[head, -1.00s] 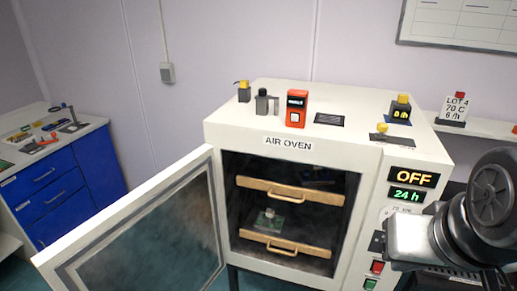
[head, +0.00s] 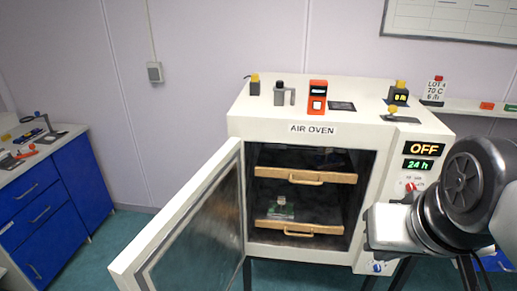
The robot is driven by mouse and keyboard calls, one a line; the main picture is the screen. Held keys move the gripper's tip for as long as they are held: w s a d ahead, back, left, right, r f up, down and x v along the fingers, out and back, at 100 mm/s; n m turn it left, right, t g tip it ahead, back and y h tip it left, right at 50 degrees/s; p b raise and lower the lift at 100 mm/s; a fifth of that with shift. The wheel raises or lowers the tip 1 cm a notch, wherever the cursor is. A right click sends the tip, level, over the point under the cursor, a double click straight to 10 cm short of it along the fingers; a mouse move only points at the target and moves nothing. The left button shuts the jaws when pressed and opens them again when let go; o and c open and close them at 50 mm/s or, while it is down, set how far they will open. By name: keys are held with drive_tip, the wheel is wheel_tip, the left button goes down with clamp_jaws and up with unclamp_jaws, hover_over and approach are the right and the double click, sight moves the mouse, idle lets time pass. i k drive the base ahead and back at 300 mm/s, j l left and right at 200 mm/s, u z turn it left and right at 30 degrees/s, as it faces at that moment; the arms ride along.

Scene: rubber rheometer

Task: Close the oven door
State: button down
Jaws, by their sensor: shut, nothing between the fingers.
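The white air oven (head: 298,109) stands in the middle of the head view. Its door (head: 197,184), a white frame around a dark window, is hinged at the opening's left side and stands wide open, swung out toward me and to the left. My gripper (head: 386,229), a pale block at the end of my dark arm, is at the right, in front of the oven's control panel and well apart from the door. It is shut and empty; its fingertips are hard to make out.
Two wooden-fronted shelves (head: 304,176) sit inside, with a small sample (head: 282,207) on the lower one. Small devices, including a red one (head: 318,97), stand on the oven top. A blue cabinet (head: 87,179) is at left, with free floor (head: 118,232) between.

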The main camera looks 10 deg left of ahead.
sight(196, 241)
drive_tip(key=k+j, duration=0.15)
drive_tip(key=j, duration=0.2)
drive_tip(key=k+j+z, duration=0.15)
drive_tip(key=j, duration=0.15)
drive_tip(key=k+j, duration=0.1)
drive_tip(key=j, duration=0.25)
drive_tip(key=j+z, duration=0.1)
drive_tip(key=j, duration=0.25)
drive_tip(key=k+j, duration=0.15)
drive_tip(key=j, duration=0.2)
drive_tip(key=k+j+z, duration=0.15)
drive_tip(key=j, duration=0.2)
drive_tip(key=k+j, duration=0.2)
drive_tip(key=j, duration=0.15)
drive_tip(key=k+j, duration=0.2)
drive_tip(key=j, duration=0.15)
drive_tip(key=k, duration=0.3)
drive_tip(key=i+j, duration=0.2)
drive_tip(key=i, duration=0.25)
drive_tip(key=i+j+z, duration=0.15)
drive_tip(key=i, duration=0.3)
